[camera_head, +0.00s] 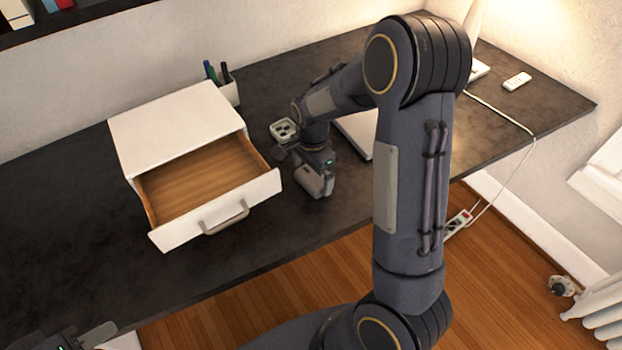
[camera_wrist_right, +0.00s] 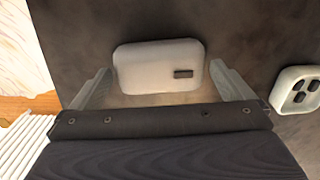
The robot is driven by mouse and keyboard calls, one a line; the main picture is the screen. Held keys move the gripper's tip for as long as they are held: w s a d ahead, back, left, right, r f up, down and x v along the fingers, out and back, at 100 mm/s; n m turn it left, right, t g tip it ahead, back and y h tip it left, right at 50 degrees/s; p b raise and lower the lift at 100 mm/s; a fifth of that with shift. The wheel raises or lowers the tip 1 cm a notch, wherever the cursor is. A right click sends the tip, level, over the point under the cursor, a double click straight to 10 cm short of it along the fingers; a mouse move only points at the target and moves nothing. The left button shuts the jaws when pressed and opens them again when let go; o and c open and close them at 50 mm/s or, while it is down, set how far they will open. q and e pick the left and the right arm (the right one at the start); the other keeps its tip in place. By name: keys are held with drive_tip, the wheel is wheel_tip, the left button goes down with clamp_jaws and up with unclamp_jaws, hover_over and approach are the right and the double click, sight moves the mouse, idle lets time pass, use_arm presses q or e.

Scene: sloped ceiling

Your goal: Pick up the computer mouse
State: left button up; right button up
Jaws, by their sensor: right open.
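The computer mouse (camera_wrist_right: 155,65) is a pale, rounded block with a small dark wheel, lying on the dark desktop in the right wrist view. My right gripper (camera_wrist_right: 160,70) is open, with one finger on each side of the mouse; I cannot tell whether either finger touches it. In the head view my right gripper (camera_head: 316,186) is low over the desk, right of the open drawer, and mostly hides the mouse. A part of my left gripper (camera_head: 85,340) shows at the bottom left edge; its fingers are not clear.
A white drawer box (camera_head: 170,121) stands on the desk (camera_head: 60,215) with its drawer (camera_head: 215,212) pulled out, close left of my right gripper. A small white item with dark insets (camera_head: 284,130) lies behind the gripper. A pen cup (camera_head: 230,92) stands behind the box.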

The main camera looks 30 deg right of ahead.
drive_tip(key=shift+f, duration=0.95)
drive_tip(key=shift+c, duration=0.3)
drive_tip(key=c, duration=0.7)
drive_tip(key=shift+o, duration=0.2)
drive_tip(key=shift+r, duration=0.1)
